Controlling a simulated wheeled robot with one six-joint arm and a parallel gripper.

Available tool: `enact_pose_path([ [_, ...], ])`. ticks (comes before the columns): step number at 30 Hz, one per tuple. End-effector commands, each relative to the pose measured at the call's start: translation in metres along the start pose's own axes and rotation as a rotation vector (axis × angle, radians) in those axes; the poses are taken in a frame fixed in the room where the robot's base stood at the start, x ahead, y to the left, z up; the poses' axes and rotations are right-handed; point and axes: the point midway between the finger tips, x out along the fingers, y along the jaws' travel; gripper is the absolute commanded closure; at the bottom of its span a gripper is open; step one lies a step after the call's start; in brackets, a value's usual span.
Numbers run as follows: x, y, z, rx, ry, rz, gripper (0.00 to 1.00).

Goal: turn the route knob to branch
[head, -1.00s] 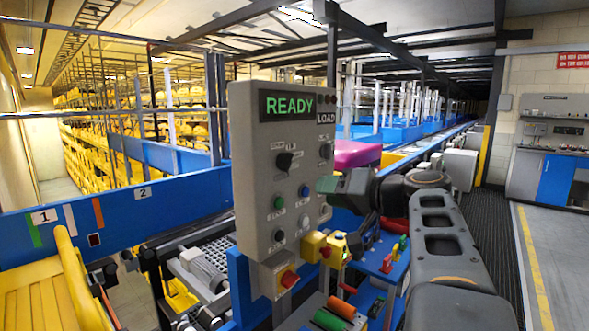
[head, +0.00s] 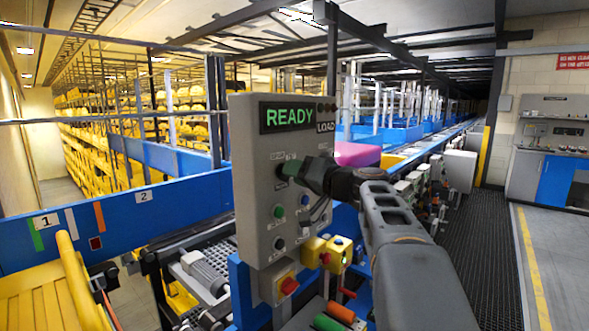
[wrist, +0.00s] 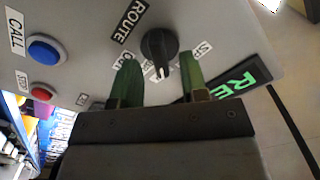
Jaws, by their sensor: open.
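The route knob (wrist: 158,45) is a black rotary handle on the grey control panel (head: 255,215). In the wrist view the word ROUTE (wrist: 130,21) is beside it, and its handle points down the picture, between my fingers. Small position labels around it are partly covered and I cannot read a full word. My gripper (wrist: 160,70) has green fingers, apart, with the tips on either side of the lower end of the handle. I cannot tell if they touch it. In the head view my gripper (head: 303,174) is at the panel and covers most of the knob.
The panel's display (head: 288,116) reads READY, with a LOAD label beside it. Coloured buttons sit below the knob; a blue button (wrist: 45,49) and a red button (wrist: 43,88) show in the wrist view.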

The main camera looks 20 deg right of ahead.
Motion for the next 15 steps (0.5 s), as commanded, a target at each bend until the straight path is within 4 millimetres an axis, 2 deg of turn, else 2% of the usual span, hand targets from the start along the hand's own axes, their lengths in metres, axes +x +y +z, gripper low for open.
enact_pose_path([
  [6,0.0102,-0.0003,0.0002,0.001,0.0,0.0,0.6],
  [15,0.0107,-0.0001,0.0005,0.0,-0.001,0.0,0.61],
])
